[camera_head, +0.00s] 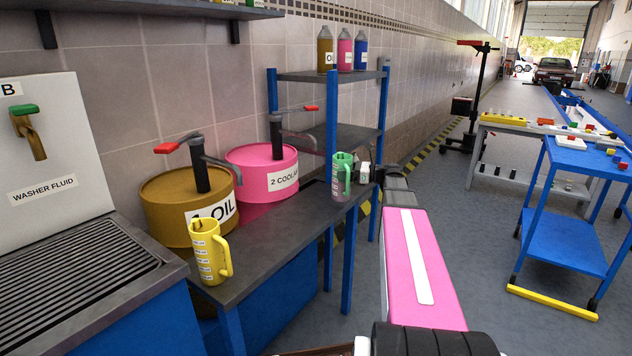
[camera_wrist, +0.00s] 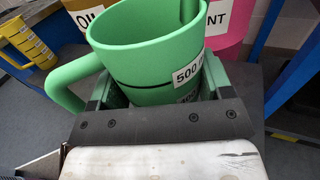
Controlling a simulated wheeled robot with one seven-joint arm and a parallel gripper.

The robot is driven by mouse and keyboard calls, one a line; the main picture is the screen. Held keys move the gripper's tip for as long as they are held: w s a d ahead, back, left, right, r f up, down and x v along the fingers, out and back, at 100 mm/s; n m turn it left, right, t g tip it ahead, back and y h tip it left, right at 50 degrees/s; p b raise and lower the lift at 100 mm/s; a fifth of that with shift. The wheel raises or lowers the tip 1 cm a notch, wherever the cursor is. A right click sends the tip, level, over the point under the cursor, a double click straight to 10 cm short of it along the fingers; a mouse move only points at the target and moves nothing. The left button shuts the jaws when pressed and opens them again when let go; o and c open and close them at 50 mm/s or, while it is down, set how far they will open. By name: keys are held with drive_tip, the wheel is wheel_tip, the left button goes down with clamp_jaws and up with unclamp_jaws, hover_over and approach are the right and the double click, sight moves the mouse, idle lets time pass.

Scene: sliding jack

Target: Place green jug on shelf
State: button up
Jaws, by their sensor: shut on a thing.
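The green jug (camera_head: 342,178) is upright at the right end of the blue-framed shelf unit (camera_head: 330,77), near the height of its low dark surface. I cannot tell whether its base touches that surface. My gripper (camera_head: 372,178) reaches it from the right and is shut on it. In the wrist view the jug (camera_wrist: 145,45) sits between the two fingers of my gripper (camera_wrist: 158,95), its handle to the left and a "500" label to the right. Its base is hidden there.
A yellow jug (camera_head: 208,252) stands at the front of the low surface. Behind it are the oil drum (camera_head: 165,200) and pink coolant drum (camera_head: 262,170), with pump handles. Three bottles (camera_head: 344,50) stand on the top shelf. A blue cart (camera_head: 565,235) is at right, with open floor between.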

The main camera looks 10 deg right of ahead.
drive_tip(key=w+a+f, duration=0.1)
drive_tip(key=w+a, duration=0.1)
drive_tip(key=a, duration=0.3)
drive_tip(key=w+a+f, duration=0.2)
drive_tip(key=a, duration=0.2)
drive_tip(key=shift+a+f, duration=0.25)
drive_tip(key=shift+a, duration=0.1)
drive_tip(key=o, duration=1.2)
drive_tip(key=shift+f, duration=0.1)
drive_tip(key=v, duration=1.2)
